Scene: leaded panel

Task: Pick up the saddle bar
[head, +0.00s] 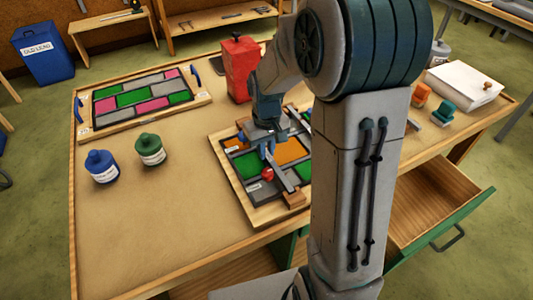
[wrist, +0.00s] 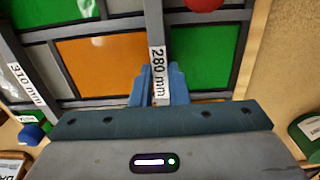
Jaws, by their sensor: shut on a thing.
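The saddle bar (wrist: 154,25) is a thin grey bar with a "280 mm" label, running up the middle of the wrist view. My gripper (wrist: 160,85) is shut on its labelled end, with one blue finger on each side. In the head view my gripper (head: 268,150) is over the leaded panel (head: 248,165), which has orange, green and grey panes. The bar (head: 283,178) stretches from my gripper towards the near edge of the panel. I cannot tell whether it touches the panel. A second bar labelled "310 mm" (wrist: 28,88) shows at the left of the wrist view.
A red knob (head: 267,173) is close to the bar. Blue (head: 101,167) and green (head: 150,150) jars stand left of the panel. A finished-looking panel (head: 140,97) and a red can (head: 237,68) are behind. A drawer (head: 440,205) is open at the right. The table's front left is clear.

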